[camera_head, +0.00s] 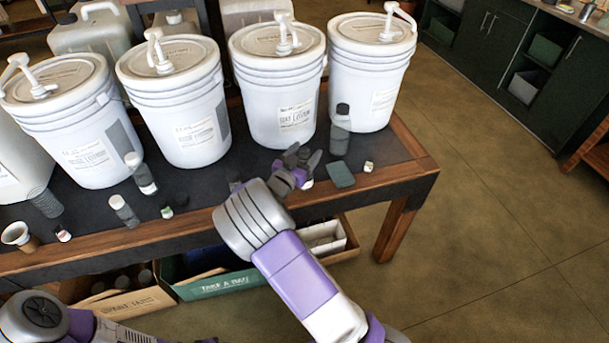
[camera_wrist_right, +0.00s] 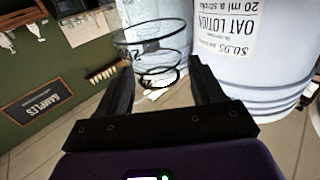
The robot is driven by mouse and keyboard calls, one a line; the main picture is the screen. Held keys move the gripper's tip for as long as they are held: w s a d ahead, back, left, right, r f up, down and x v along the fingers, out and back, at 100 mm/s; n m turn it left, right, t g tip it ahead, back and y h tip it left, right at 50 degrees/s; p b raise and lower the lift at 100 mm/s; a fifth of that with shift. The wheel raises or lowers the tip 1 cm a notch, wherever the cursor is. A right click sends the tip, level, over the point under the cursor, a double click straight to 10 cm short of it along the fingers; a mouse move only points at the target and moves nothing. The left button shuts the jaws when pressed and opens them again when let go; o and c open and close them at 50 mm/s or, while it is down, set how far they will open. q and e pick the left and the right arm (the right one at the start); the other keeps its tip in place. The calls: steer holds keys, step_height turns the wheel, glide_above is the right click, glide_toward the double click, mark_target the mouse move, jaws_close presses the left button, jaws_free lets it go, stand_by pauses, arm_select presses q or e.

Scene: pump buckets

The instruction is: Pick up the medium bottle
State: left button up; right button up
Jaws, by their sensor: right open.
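Several bottles of different sizes stand on the dark table top; none is marked as the medium one. A clear bottle with a dark cap (camera_head: 340,132) stands upright just right of my right gripper (camera_head: 303,158), in front of the buckets. The right gripper is open and low over the table, and the bottle appears outside its fingers. In the right wrist view, a clear, dark-ringed object (camera_wrist_right: 150,55) shows beyond and between the open fingers (camera_wrist_right: 163,88); I cannot tell whether it is that bottle. My left gripper is out of view.
White pump buckets (camera_head: 270,95) line the back of the table (camera_head: 408,145). A dark green flat piece (camera_head: 340,175) and a tiny bottle (camera_head: 369,167) lie right of the right gripper. Boxes (camera_head: 215,284) sit below. Open floor (camera_head: 480,180) lies to the right.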

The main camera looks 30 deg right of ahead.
jaws_close()
stand_by(0.4)
steer(key=shift+r, duration=0.1)
